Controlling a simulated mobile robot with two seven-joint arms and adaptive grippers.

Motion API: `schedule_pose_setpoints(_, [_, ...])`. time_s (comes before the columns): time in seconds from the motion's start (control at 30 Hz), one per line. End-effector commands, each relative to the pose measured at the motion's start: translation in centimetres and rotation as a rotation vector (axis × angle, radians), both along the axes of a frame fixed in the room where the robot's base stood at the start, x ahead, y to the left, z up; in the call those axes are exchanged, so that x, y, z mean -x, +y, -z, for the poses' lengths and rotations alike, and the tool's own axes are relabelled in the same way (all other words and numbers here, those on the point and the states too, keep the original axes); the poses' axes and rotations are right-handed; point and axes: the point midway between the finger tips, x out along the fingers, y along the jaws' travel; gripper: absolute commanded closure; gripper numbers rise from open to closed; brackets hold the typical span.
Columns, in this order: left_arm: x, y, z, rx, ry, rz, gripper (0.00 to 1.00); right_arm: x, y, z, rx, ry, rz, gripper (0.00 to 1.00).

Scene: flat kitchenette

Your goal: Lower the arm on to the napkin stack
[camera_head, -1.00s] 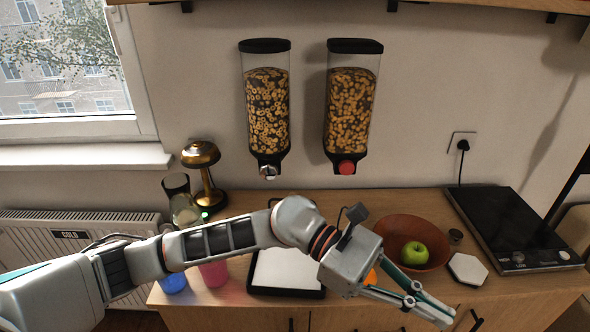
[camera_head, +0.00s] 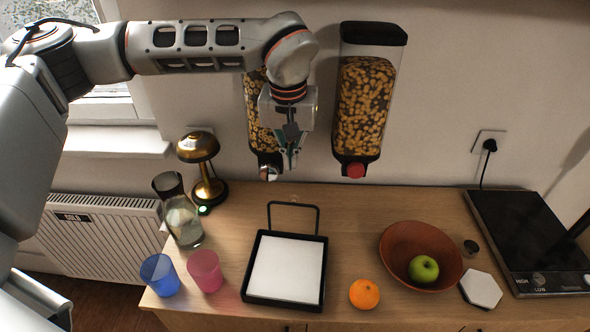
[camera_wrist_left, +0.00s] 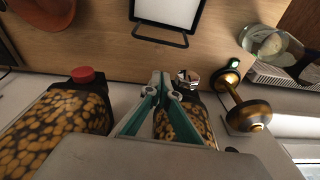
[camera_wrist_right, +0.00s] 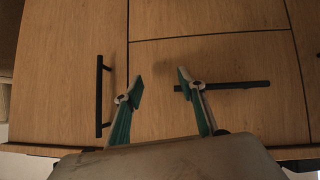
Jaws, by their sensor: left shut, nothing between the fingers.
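The white napkin stack (camera_head: 287,267) lies in a black holder (camera_head: 284,302) on the counter. The holder's black wire arm (camera_head: 293,206) stands raised at the back edge, clear of the napkins. My left gripper (camera_head: 287,168) is shut and empty, pointing down in front of the left cereal dispenser, above and behind the wire arm. The left wrist view shows the shut fingertips (camera_wrist_left: 162,80) apart from the wire arm (camera_wrist_left: 160,42), with the napkins (camera_wrist_left: 168,10) beyond. My right gripper (camera_wrist_right: 160,80) shows only in its wrist view, open and empty before cabinet fronts.
Pink (camera_head: 205,271) and blue (camera_head: 159,275) cups, a carafe (camera_head: 183,222) and a brass lamp (camera_head: 203,170) stand left of the holder. An orange (camera_head: 364,294) and a brown bowl (camera_head: 396,240) with a green apple (camera_head: 423,269) are right of it. Two dispensers (camera_head: 367,105) hang on the wall.

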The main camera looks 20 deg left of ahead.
Motion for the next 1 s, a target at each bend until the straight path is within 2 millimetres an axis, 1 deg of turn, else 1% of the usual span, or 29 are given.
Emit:
schedule_pose_setpoints(0.3, [-0.7, 0.1, 5.4, 0.003, 0.007, -0.002, 1.00, 0.3, 0.1, 0.2, -0.002, 0.006, -0.002, 0.60])
schedule_pose_setpoints(0.4, [-0.9, 0.1, 6.9, 0.003, 0.006, -0.001, 1.00, 0.3, 0.2, 0.2, -0.001, 0.006, -0.003, 0.60])
schedule_pose_setpoints(0.5, [-1.2, 0.1, 8.2, 0.004, 0.003, -0.001, 1.00, 0.3, 0.4, 0.7, -0.004, 0.003, -0.006, 0.60])
schedule_pose_setpoints(0.6, [-1.3, 0.1, 8.9, 0.004, 0.003, -0.001, 1.00, 0.2, 0.7, 0.5, -0.007, -0.003, -0.017, 0.60])
schedule_pose_setpoints(0.7, [-1.4, 0.2, 9.2, 0.005, 0.002, -0.001, 1.00, 0.0, 0.8, 0.3, -0.006, -0.011, -0.023, 0.60])
schedule_pose_setpoints(1.0, [-1.4, 0.1, 9.2, 0.005, 0.002, -0.001, 1.00, -0.7, 0.8, -0.6, -0.008, -0.029, -0.023, 0.60])
